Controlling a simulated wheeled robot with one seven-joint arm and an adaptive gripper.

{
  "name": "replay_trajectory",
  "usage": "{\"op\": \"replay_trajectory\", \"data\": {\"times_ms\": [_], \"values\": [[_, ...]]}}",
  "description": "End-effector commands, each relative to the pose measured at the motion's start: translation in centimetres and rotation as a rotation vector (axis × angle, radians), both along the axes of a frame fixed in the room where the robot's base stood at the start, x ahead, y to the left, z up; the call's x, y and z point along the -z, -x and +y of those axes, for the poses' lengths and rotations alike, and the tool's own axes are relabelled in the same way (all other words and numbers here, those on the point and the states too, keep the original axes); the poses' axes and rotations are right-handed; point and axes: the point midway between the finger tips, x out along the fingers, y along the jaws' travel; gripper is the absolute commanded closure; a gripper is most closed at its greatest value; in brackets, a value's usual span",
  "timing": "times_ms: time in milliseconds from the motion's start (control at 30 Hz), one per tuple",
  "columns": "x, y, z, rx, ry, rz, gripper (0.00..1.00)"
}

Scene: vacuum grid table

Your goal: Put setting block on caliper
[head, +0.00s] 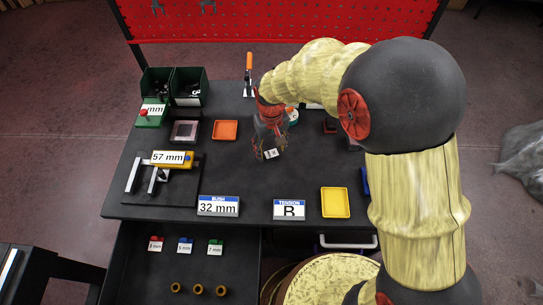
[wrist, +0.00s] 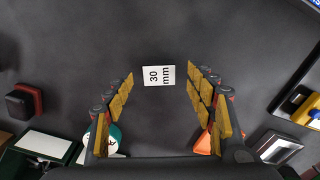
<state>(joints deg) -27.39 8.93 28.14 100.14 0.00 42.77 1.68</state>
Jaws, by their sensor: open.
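The caliper (head: 133,176), with pale metal jaws on a dark plate, lies at the left of the table. A yellow block marked 57 mm (head: 171,158), with a blue knob, sits over its upper part and looks like the setting block; their contact is unclear. It shows at the right edge of the wrist view (wrist: 297,98). My gripper (head: 268,148) points down over the table's middle, right of the caliper, fingers open and empty. Between its fingers in the wrist view, a white 30 mm label (wrist: 158,76) shows on the dark surface; I cannot tell whether it has a block under it.
Green bins (head: 188,88) stand at the back left, with a green labelled block (head: 152,113) in front. An orange tray (head: 225,130) and a teal round item (head: 292,115) lie beyond my gripper. Label signs (head: 219,206) and a yellow tray (head: 335,202) line the front. A drawer (head: 188,268) is open.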

Motion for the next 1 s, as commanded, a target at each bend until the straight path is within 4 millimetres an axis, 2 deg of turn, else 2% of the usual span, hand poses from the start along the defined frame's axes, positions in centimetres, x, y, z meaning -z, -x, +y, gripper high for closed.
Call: {"op": "replay_trajectory", "data": {"times_ms": [33,200,433,1000], "values": [[1.2,-0.1,-0.1,0.001,0.002,0.004,0.45],[3.0,-0.2,0.0,0.0,0.001,0.002,0.45],[3.0,-0.2,0.0,0.0,0.0,0.0,0.45],[3.0,-0.2,0.0,0.001,0.0,0.0,0.78]]}}
